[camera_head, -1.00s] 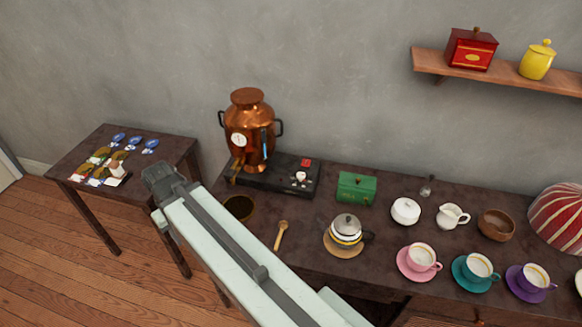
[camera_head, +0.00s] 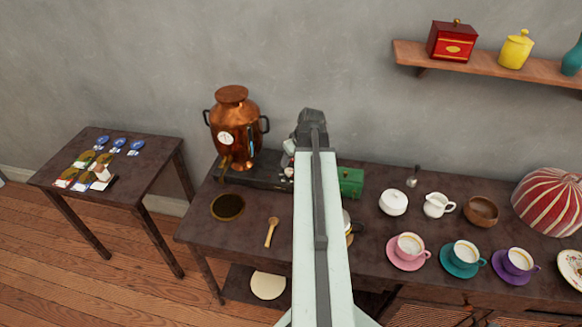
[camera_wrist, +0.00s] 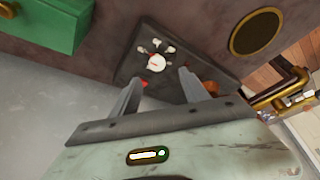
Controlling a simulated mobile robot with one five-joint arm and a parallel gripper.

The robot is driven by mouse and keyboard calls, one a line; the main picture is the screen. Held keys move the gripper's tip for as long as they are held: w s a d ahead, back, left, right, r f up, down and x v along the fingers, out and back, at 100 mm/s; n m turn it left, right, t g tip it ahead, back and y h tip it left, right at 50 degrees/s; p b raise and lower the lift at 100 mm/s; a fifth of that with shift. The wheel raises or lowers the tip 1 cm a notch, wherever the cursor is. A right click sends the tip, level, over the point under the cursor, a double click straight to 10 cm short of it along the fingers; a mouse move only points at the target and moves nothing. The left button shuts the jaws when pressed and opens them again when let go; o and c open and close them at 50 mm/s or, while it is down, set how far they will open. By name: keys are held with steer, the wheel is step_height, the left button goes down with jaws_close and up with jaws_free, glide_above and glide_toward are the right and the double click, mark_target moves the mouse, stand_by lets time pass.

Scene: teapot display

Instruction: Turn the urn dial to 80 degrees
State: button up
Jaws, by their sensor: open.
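The copper urn (camera_head: 233,125) stands on a black base (camera_head: 245,177) at the back of the long table, a round white gauge (camera_head: 225,138) on its body. In the wrist view the base's dial (camera_wrist: 156,63) is a white knob with a red pointer mark, ringed by pale marks. A small red part (camera_wrist: 143,84) is beside it. My gripper (camera_wrist: 163,77) is open and empty, its fingers pointing towards the dial and apart from it. In the head view my gripper (camera_head: 311,118) is above the right end of the base, and my arm hides much of the dial area.
A green box (camera_head: 350,183) is close right of my arm. A brass-rimmed dark disc (camera_head: 227,206) and a wooden spoon (camera_head: 272,231) lie in front. A brass spigot (camera_wrist: 285,93) shows at right in the wrist view. Cups and a white lidded pot (camera_head: 393,202) stand farther right.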

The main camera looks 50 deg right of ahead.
mark_target(289, 170)
steer(key=b+x, duration=0.3)
steer(key=x, duration=0.1)
steer(key=b+x, duration=0.4)
steer(key=shift+s+d, duration=0.15)
steer(key=shift+d, duration=0.05)
steer(key=shift+r, duration=0.1)
